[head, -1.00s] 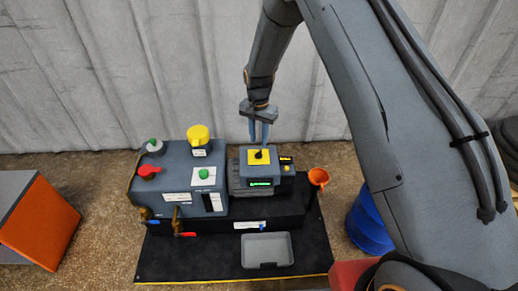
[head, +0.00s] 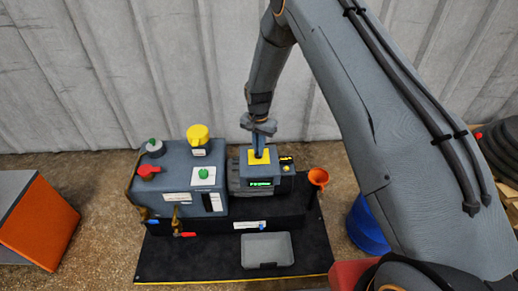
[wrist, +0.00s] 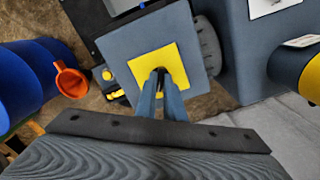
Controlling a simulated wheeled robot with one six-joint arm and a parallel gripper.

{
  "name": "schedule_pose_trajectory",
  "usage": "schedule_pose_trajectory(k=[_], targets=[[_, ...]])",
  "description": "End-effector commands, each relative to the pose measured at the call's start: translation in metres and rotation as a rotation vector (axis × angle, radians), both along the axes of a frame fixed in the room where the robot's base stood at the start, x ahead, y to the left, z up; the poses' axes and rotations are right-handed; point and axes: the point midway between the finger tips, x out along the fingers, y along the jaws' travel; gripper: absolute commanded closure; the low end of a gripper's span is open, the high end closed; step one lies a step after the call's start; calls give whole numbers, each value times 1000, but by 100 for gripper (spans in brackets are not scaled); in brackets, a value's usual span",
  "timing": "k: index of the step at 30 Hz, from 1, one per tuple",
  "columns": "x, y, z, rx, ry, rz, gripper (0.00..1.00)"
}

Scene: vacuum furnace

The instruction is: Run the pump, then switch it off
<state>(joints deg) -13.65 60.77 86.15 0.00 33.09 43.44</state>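The pump is a dark grey unit with a square yellow plate (head: 267,158) on top and a lit green display (head: 260,183) on its front; the display text is too small to read. A small black rotary knob (wrist: 161,72) sits at the plate's middle. My gripper (head: 258,150) points down onto the plate, its blue fingers close together. In the wrist view the fingertips of my gripper (wrist: 161,78) are on either side of the knob and mostly hide it. The knob's setting cannot be read.
Left of the pump is a grey cabinet (head: 180,180) with a yellow knob (head: 198,133), red knob (head: 148,171) and green button (head: 203,174). An orange funnel (head: 318,177) and blue drum (head: 367,225) stand right.

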Motion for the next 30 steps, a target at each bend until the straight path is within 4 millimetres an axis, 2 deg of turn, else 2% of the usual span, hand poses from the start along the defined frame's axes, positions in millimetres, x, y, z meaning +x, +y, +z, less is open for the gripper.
schedule_pose_trajectory(k=[8, 14, 30], targets=[[0, 0, 0, 0, 0, 24, 100], [0, 0, 0, 0, 0, 112, 100], [0, 0, 0, 0, 0, 593, 100]])
